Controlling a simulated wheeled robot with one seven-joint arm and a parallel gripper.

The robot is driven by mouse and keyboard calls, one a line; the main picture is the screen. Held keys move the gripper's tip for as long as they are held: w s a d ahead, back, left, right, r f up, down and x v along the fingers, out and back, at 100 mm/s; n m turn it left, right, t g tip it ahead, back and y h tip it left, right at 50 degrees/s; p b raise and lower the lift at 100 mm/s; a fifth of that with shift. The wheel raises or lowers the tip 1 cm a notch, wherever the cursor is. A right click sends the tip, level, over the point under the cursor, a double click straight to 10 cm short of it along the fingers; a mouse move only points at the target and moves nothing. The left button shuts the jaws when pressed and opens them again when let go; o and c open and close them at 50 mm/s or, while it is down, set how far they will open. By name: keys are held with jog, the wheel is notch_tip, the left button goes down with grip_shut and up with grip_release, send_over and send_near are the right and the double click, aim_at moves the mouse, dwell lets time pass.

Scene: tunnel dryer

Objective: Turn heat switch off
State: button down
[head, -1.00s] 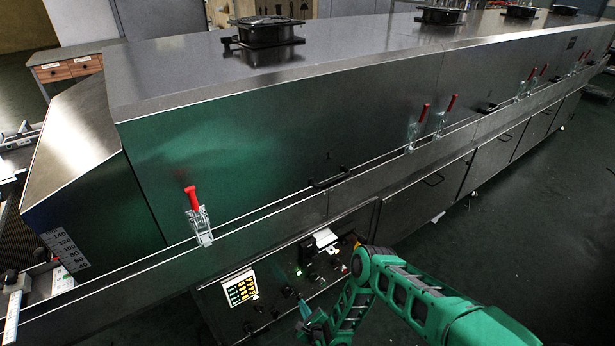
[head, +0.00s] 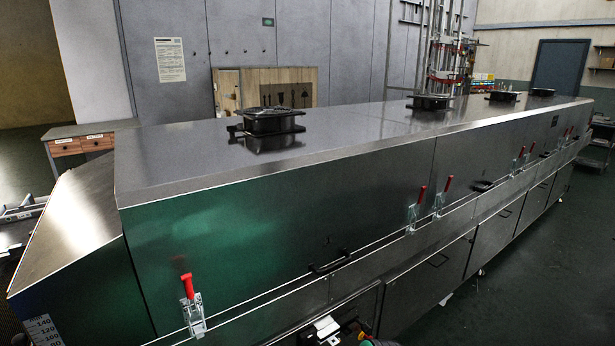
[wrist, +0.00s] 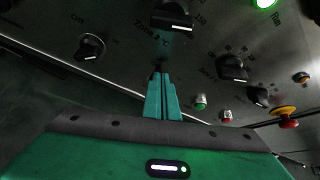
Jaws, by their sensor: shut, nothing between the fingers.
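In the wrist view, my gripper (wrist: 161,76) is shut, its teal fingertips pressed together close to the dark control panel (wrist: 130,62). A small dark part (wrist: 157,67) shows right at the fingertips, below the "Zone °C" lettering. It may be a switch; its position and whether the fingers touch it cannot be told. No label clearly reading as heat is legible. In the head view, the tunnel dryer (head: 240,220) fills the middle. Its control panel is mostly cut off at the bottom edge, and my gripper is out of that view.

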jog(key=shift+s+f, duration=0.1)
dwell(0.6)
jog(key=shift+a, duration=0.15)
jog(key=s+d, duration=0.3)
jog(key=s, duration=0.2)
jog(key=shift+r, duration=0.4)
jog(key=shift+s, duration=0.15)
